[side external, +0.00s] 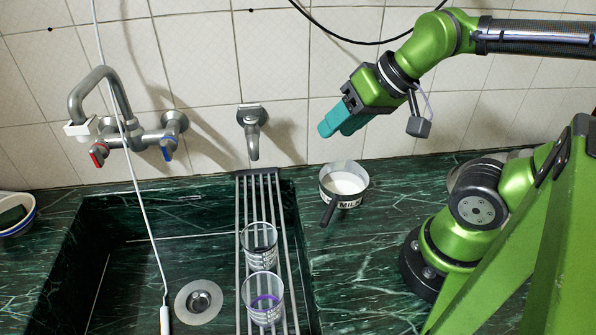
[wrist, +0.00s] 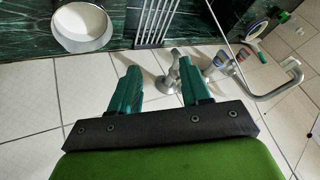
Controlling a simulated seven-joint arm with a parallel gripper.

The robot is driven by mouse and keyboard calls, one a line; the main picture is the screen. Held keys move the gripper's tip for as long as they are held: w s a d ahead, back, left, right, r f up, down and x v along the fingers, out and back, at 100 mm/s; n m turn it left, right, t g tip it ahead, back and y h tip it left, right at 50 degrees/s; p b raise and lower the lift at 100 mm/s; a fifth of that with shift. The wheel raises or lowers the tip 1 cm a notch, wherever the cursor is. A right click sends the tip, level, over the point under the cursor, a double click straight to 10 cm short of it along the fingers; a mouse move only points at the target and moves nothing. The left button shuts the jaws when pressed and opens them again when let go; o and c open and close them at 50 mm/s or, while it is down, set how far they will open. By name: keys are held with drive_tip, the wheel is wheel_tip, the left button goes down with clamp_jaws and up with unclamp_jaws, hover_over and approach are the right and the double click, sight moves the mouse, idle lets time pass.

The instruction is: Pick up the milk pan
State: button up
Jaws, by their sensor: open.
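The milk pan (side external: 334,198) is a small metal pan with a white inside, a "MILK" label and a dark handle pointing toward the camera. It stands upright on the green marble counter, right of the sink. In the wrist view the milk pan (wrist: 62,40) is at the upper left, with its handle not clearly seen. My gripper (side external: 333,132) has teal fingers and hangs above the pan, near the tiled wall, apart from it. In the wrist view my gripper (wrist: 161,79) is open, with nothing between its fingers.
A rack (side external: 270,190) spans the sink and holds two glasses (side external: 260,240) (side external: 265,297). A tap with red and blue handles (side external: 130,132) and a small spout (side external: 253,130) are on the wall. A white cable hangs into the sink. Counter in front of the pan is clear.

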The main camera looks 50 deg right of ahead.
wheel_tip(320, 180, down, 4)
drive_tip(key=w+a+r+m+g, duration=0.1)
drive_tip(key=w+g, duration=0.2)
drive_tip(key=g, duration=0.1)
drive_tip(key=m+g+h, duration=0.3)
drive_tip(key=m+g, duration=0.2)
drive_tip(key=m, duration=0.5)
approach(331, 206)
drive_tip(key=x, duration=0.5)
drive_tip(key=shift+w+d+f, duration=0.1)
drive_tip(key=shift+w+f, duration=0.15)
drive_tip(key=shift+f, duration=0.2)
drive_tip(key=x, duration=0.4)
drive_tip(key=shift+s, duration=0.3)
drive_tip(key=shift+f, duration=0.55)
clamp_jaws()
